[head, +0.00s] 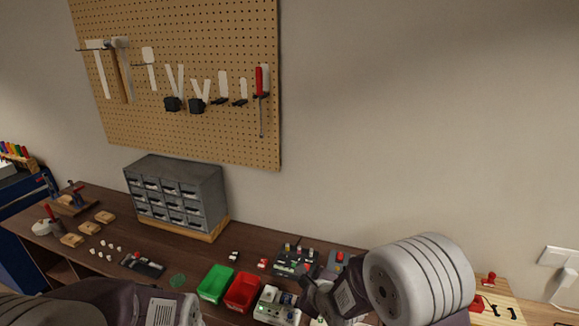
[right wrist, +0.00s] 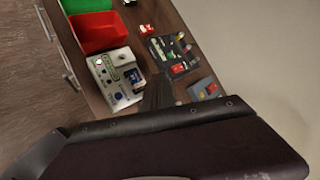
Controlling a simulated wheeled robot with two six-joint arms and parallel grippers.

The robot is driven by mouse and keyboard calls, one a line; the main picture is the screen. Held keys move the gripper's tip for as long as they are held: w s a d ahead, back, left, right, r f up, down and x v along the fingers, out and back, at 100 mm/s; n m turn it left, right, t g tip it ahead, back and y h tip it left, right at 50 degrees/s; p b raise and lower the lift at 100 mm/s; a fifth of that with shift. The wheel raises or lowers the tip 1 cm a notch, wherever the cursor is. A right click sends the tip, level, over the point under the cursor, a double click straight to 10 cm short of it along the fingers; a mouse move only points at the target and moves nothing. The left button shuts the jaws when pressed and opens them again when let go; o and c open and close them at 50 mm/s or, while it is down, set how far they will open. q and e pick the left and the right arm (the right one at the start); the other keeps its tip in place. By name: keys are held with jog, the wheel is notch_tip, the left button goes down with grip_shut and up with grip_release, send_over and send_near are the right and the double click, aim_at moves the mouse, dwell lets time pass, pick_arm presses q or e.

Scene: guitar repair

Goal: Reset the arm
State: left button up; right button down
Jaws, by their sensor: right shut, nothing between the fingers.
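My right arm (head: 420,280) comes in at the lower right of the head view, its pale ribbed link in front of the bench and wall. My right gripper (head: 310,285) is small and partly covered there, over the right part of the bench near the electronic boards. In the right wrist view the dark fingers of the right gripper (right wrist: 157,93) are together with nothing between them. My left arm (head: 120,302) crosses the lower left edge of the head view; its gripper is not visible.
The wooden bench (head: 190,258) carries a grey drawer cabinet (head: 178,192), a green bin (head: 215,283), a red bin (head: 242,292), a pale pedal-like device (right wrist: 117,78) and a dark board (right wrist: 173,53). A pegboard (head: 190,60) with tools hangs behind.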

jog(key=s+d+r+n+g+h, duration=0.1)
jog(key=s+d+r+n, duration=0.15)
jog(key=d, duration=0.35)
jog(key=s+d+r+n+g+h, duration=0.1)
jog(key=s+d+n, duration=0.2)
jog(key=d, duration=0.3)
jog(key=s+d+f+n+g, duration=0.1)
jog(key=s+f+n+g, duration=0.1)
jog(key=s+n, duration=0.6)
jog(key=s+f+n+g, duration=0.2)
jog(key=s+n+g, duration=0.2)
jog(key=s+n, duration=0.4)
jog(key=shift+d+f+n+h, duration=0.3)
jog(key=shift+d+n+h, duration=0.1)
jog(key=shift+n, duration=0.45)
